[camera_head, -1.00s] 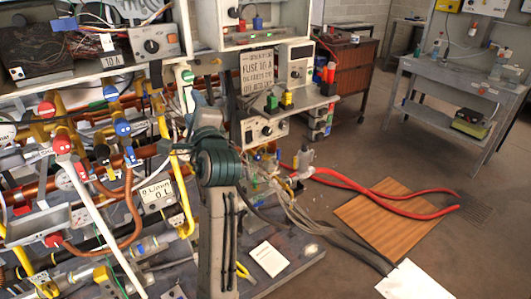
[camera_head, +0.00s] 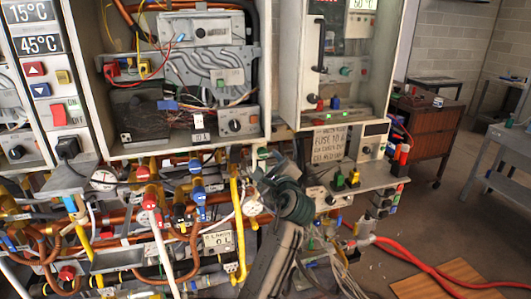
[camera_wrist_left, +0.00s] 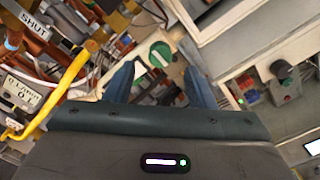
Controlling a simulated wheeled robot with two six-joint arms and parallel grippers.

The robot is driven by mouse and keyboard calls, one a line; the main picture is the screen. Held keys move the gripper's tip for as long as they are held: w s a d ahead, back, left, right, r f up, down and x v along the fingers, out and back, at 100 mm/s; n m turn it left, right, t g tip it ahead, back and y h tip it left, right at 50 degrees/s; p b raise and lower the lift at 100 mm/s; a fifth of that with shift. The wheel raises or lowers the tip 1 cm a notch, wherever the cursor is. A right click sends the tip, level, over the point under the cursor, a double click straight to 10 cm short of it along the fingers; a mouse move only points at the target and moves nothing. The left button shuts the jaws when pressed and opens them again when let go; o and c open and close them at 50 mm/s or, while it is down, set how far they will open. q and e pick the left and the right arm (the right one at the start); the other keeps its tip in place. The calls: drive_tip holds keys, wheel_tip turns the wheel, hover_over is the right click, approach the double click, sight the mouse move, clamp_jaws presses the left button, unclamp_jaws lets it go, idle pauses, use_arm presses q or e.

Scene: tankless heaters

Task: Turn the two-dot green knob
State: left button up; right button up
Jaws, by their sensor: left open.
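A round green knob (camera_wrist_left: 160,54) with a pale bar across its face shows at the top middle of the left wrist view. Its dots are too small to make out. My left gripper (camera_wrist_left: 160,84) is open, its two blue-grey fingers apart, with the knob framed beyond and between the tips. Nothing shows between the fingers. In the head view a small green-and-white part (camera_head: 262,153) shows just above my left arm, below the heater cabinet; I cannot tell for sure that it is the same knob. My right gripper is in neither view.
A yellow pipe (camera_head: 236,215) and a labelled gauge (camera_head: 217,240) stand left of my arm. Red hoses (camera_head: 415,262) lie on the open floor to the right.

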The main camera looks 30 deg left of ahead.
sight(263, 154)
use_arm(q)
drive_tip(key=shift+p+x, duration=0.55)
drive_tip(key=shift+x, duration=1.85)
drive_tip(key=c, duration=1)
